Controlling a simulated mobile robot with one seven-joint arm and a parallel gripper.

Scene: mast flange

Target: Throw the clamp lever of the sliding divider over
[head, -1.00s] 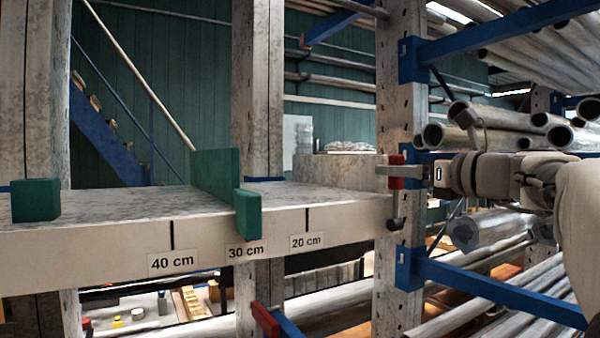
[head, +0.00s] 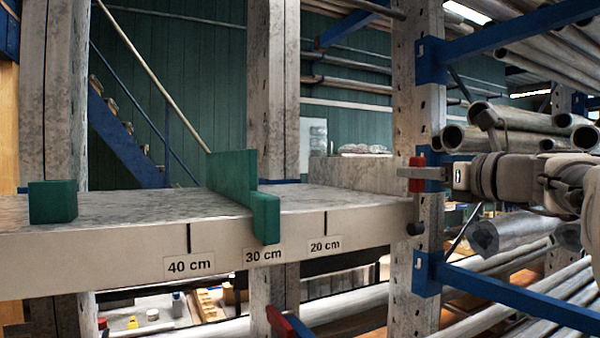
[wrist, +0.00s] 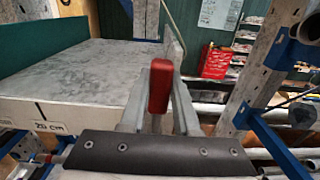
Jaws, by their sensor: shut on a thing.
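The grey shelf (head: 110,245) carries a green sliding divider (head: 232,178), upright near the 30 cm mark. A red-gripped lever (head: 418,160) stands at the shelf's right end, by the grey upright. It also shows in the wrist view (wrist: 160,85), upright and close in front of the camera. My gripper (head: 412,173) reaches in from the right at that end. In the wrist view my gripper (wrist: 159,98) has its grey fingers on both sides of the red grip, shut on it. The lever's lower part and pivot are hidden.
A green end block (head: 53,201) sits at the shelf's left. Blue rack arms (head: 510,295) and metal pipes (head: 520,118) crowd the right side around my arm.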

